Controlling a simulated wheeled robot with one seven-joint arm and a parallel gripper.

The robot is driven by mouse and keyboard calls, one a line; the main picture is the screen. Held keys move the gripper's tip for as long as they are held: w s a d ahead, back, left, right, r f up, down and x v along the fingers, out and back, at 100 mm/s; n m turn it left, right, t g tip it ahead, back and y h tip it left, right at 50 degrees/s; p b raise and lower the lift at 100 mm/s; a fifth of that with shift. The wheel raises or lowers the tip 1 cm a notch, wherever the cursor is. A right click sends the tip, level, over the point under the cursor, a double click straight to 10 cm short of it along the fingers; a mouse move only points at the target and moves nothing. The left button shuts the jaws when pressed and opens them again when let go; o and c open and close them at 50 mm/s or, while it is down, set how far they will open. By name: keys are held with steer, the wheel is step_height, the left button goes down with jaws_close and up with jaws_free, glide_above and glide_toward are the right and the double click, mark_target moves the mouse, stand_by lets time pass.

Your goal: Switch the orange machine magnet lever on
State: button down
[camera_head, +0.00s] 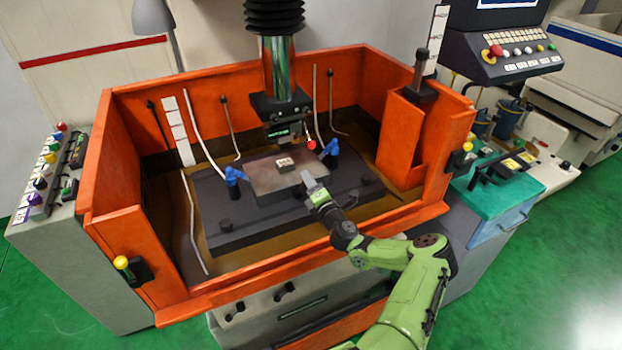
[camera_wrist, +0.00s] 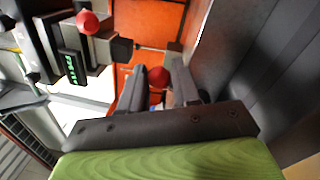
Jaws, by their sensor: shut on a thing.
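The orange machine (camera_head: 130,225) has an open orange tank with a grey magnetic plate (camera_head: 262,178) on a dark bed inside. My gripper (camera_head: 308,180) reaches over the tank's front wall to the plate's front right edge. In the wrist view my gripper (camera_wrist: 158,88) has its two fingers close around a red ball knob (camera_wrist: 158,76), which looks like the magnet lever's end. The fingers are shut on it. The lever's shaft is mostly hidden by the fingers, and the head view does not show the held knob. The lever's angle cannot be told.
The machine's spindle head (camera_head: 280,105) hangs above the plate, with another red ball (camera_head: 311,144) at its side. A small block (camera_head: 286,164) lies on the plate. Blue nozzles (camera_head: 234,175) stand beside it. The tank's orange walls surround the work area.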

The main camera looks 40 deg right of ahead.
steer(key=shift+a+f, duration=0.2)
steer(key=shift+a, duration=0.05)
steer(key=c, duration=0.8)
jaws_free()
